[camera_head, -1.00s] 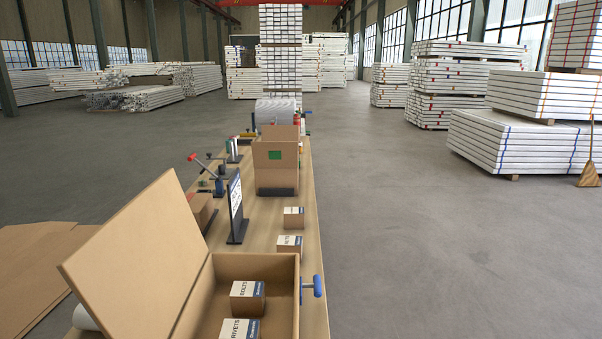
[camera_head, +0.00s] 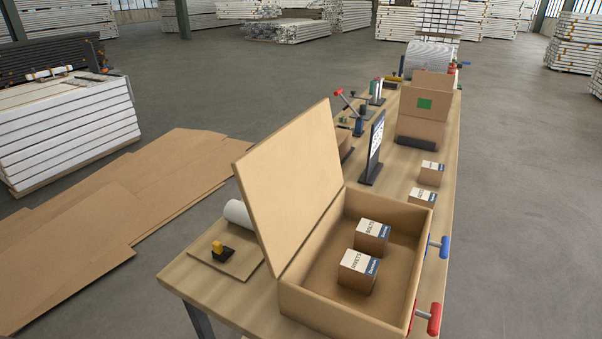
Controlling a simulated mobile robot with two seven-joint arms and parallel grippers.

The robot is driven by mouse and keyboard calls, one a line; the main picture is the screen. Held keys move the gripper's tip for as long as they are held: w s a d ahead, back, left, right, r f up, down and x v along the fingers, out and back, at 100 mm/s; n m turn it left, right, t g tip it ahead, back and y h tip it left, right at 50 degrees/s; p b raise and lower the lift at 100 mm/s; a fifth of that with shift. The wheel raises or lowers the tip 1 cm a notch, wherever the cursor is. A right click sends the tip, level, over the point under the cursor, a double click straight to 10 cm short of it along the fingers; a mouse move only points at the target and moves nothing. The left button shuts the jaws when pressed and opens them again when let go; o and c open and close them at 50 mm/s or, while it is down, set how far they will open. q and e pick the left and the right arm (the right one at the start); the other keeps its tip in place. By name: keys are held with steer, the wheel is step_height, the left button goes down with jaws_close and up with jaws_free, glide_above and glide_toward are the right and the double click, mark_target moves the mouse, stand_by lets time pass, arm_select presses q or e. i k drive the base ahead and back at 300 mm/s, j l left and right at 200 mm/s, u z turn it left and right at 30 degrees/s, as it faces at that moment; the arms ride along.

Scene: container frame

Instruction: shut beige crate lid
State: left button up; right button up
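The beige crate (camera_head: 325,303) stands on the near part of the wooden workbench. Its lid (camera_head: 290,180) is open, standing up and leaning back to the left from the crate's left edge. Two small boxes sit inside the crate: one labelled BOLTS (camera_head: 371,237) and one labelled RIVETS (camera_head: 357,271). Neither of my grippers is in view.
A blue-handled clamp (camera_head: 438,246) and a red-handled one (camera_head: 430,319) stick out at the bench's right edge. A black sign (camera_head: 373,150), small cartons (camera_head: 424,200) and an open cardboard box (camera_head: 422,130) stand behind. A white roll (camera_head: 238,214) lies left of the lid.

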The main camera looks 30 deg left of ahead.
mark_target(287, 181)
steer(key=j+z, duration=0.1)
steer(key=j, duration=0.95)
steer(key=k+j+z, duration=0.1)
steer(key=j, duration=0.95)
steer(key=i+j+z, duration=0.1)
steer(key=j+z, duration=0.2)
